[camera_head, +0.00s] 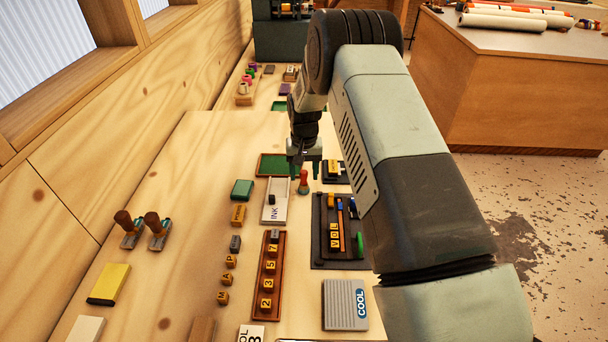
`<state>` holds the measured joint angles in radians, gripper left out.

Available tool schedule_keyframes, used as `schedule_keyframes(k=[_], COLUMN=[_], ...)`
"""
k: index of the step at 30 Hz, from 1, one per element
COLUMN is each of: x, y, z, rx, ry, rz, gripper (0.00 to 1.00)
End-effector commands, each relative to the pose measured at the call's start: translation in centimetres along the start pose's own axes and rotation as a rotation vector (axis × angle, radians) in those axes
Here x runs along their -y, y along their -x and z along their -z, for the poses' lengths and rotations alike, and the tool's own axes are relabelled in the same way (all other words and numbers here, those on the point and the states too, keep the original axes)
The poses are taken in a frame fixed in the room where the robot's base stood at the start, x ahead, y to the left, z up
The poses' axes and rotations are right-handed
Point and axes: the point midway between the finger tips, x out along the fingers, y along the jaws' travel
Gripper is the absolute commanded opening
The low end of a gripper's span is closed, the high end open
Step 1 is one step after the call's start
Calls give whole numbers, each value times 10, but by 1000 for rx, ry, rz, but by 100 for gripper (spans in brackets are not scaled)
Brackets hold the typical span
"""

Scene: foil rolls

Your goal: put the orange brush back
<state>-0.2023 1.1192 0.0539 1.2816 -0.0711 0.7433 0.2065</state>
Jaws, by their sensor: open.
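A thin orange stick (341,226) that looks like a brush lies lengthwise in the black tray (318,256), beside yellow letter blocks. A small upright red-orange piece with a rounded base (303,183) stands on the bench near the white INK box; I cannot tell whether this is the brush. My gripper (304,168) points down just above and behind that piece, with its fingers apart. It looks empty. I cannot tell whether the fingers reach around the piece's top.
A white INK box (275,204), a green box (242,190) and a brown number rack (269,275) stand close by on the left. Two brown-handled tools (157,230) stand far left.

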Motion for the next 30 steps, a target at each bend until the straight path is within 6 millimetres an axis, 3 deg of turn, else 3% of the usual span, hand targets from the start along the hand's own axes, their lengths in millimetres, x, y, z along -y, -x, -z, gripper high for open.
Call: schedule_keyframes(k=[12, 25, 28, 30], x=[0, -2, -10, -18], y=[87, 120, 154, 189], z=[1, -1, -9, -20], rx=[-4, -11, -40, -69], ry=[-1, -1, -1, -1], rz=[1, 1, 1, 1], gripper=[56, 56, 56, 56])
